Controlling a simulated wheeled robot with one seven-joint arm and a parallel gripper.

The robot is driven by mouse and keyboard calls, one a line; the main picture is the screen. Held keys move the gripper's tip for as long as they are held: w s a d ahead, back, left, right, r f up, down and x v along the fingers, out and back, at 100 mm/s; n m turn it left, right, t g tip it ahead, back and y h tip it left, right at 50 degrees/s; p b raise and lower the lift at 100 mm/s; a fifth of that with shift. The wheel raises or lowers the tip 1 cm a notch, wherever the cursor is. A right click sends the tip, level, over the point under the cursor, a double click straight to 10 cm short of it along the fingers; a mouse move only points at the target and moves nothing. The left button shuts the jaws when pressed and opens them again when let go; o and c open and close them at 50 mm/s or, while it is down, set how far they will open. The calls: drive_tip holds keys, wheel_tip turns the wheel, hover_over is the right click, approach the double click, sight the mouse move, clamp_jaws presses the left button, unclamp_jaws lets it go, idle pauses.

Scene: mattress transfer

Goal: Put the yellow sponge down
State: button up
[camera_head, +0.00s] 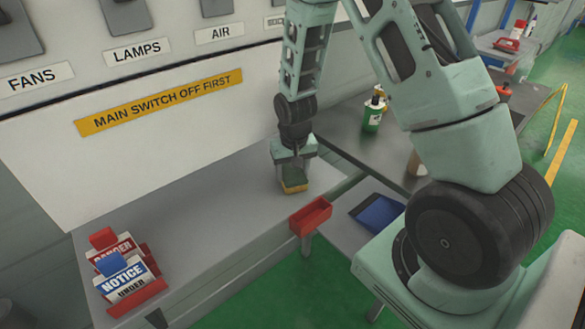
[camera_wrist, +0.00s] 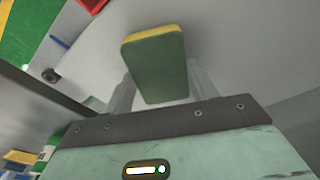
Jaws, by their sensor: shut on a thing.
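The yellow sponge (camera_head: 294,187) with a green side is held at the end of my gripper (camera_head: 291,178), low over the grey bench (camera_head: 215,195) near its right part. In the wrist view the sponge (camera_wrist: 157,62) shows its green face and yellow edge, between the two pale fingers of my gripper (camera_wrist: 155,85). The fingers are shut on it. I cannot tell whether the sponge touches the bench top.
A red bin (camera_head: 311,216) hangs at the bench's front edge, right of the sponge. A blue tray (camera_head: 378,214) lies farther right. Notice signs (camera_head: 124,277) stand in a red holder at the left end. A green bottle (camera_head: 373,116) stands behind. The bench middle is clear.

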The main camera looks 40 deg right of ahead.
sight(294, 176)
drive_tip(key=shift+f, duration=0.1)
drive_tip(key=o, duration=1.1)
wheel_tip(294, 176, up, 11)
drive_tip(key=s+b, duration=0.1)
drive_tip(key=b, duration=0.1)
drive_tip(key=s+a+r+n, duration=0.2)
drive_tip(key=s+a, duration=0.1)
drive_tip(key=a, duration=0.3)
drive_tip(key=s+a+r+n, duration=0.2)
drive_tip(key=a, duration=0.5)
drive_tip(key=s+a+r+n, duration=0.1)
drive_tip(key=s+a+n, duration=0.3)
drive_tip(key=s, duration=0.5)
drive_tip(key=s+a+r+n+g+y, duration=0.1)
drive_tip(key=s+a+n, duration=0.3)
drive_tip(key=s+a, duration=0.3)
drive_tip(key=shift+s+a+r, duration=0.15)
drive_tip(key=shift+s+a, duration=0.1)
drive_tip(key=shift+s, duration=0.9)
